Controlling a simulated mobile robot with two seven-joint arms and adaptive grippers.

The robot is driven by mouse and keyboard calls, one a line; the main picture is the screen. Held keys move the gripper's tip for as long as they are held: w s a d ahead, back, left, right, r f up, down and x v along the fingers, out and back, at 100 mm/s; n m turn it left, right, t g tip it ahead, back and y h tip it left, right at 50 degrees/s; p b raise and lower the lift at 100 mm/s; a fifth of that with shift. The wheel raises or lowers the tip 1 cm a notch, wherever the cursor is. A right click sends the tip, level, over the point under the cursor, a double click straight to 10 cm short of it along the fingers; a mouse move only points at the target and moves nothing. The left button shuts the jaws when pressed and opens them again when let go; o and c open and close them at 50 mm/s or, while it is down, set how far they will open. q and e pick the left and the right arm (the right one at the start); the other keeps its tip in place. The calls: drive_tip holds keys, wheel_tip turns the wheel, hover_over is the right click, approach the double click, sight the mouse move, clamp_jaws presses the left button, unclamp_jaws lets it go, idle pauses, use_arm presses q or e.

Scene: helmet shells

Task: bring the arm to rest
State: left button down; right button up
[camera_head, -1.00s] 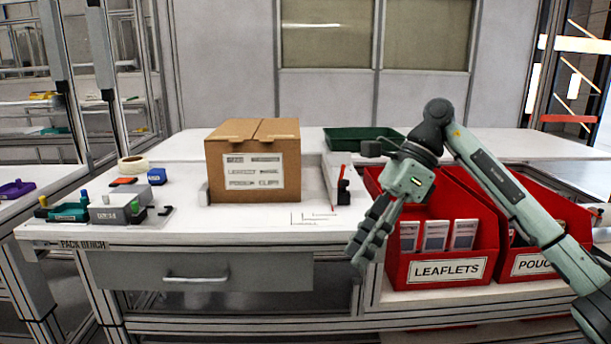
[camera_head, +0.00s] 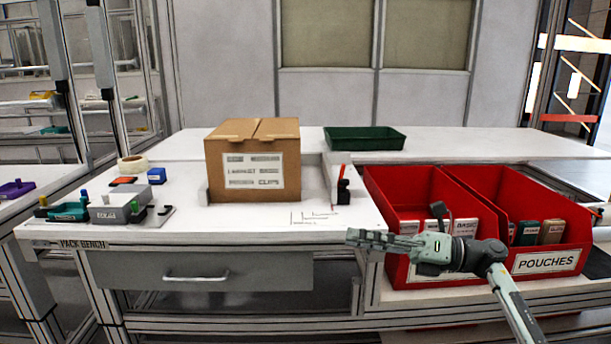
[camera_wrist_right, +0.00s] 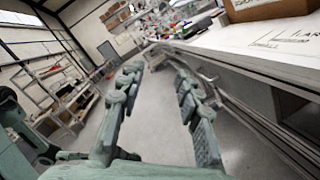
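My right arm comes in from the lower right in the head view. Its right gripper (camera_head: 354,237) is level and points left, in front of the bench's front edge and the leaflets bin. In the right wrist view the two fingers of this gripper (camera_wrist_right: 158,70) stand apart with nothing between them, only floor behind. My left gripper is in neither view.
A closed cardboard box (camera_head: 252,163) stands on the pack bench (camera_head: 190,228). Red bins, one with leaflets (camera_head: 400,190) and one with pouches (camera_head: 550,215), sit at the right. A green tray (camera_head: 363,138) lies behind. Several small tools lie at the left.

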drive_tip(key=w+d+r+m+t+h, duration=0.3)
drive_tip(key=w+d+r+m+t, duration=0.6)
drive_tip(key=w+m+t, duration=0.4)
drive_tip(key=w+d+f+m+t+h, duration=0.1)
drive_tip(key=w+d+m+t+h, duration=0.15)
drive_tip(key=d+m+h, duration=0.35)
drive_tip(key=w+d+f+m+t+h, duration=0.1)
drive_tip(key=d+m+t+h, duration=0.3)
drive_tip(key=m, duration=0.3)
drive_tip(key=d+f+m+g+h, duration=0.5)
drive_tip(key=d+f+m, duration=0.15)
drive_tip(key=f, duration=0.25)
drive_tip(key=d+f+m+g+h, duration=0.5)
drive_tip(key=f+m, duration=0.3)
drive_tip(key=s+a+f+g+y, duration=0.1)
drive_tip(key=s+a+f+g, duration=0.25)
drive_tip(key=s+f, duration=0.9)
drive_tip(key=s+a+f+g+y, duration=0.1)
drive_tip(key=s+a+f+g, duration=0.25)
drive_tip(key=s+f, duration=0.9)
drive_tip(key=s+a+f+g, duration=0.2)
drive_tip(key=s+a+f, duration=0.1)
drive_tip(key=s+f, duration=0.6)
drive_tip(key=s+a+f+g+y, duration=0.1)
drive_tip(key=s+a+f, duration=0.2)
drive_tip(key=s+f, duration=0.7)
drive_tip(key=s, duration=0.7)
drive_tip(key=shift+a+f+m+g, duration=0.2)
drive_tip(key=shift+a+m+g, duration=0.1)
drive_tip(key=shift+m+g, duration=0.05)
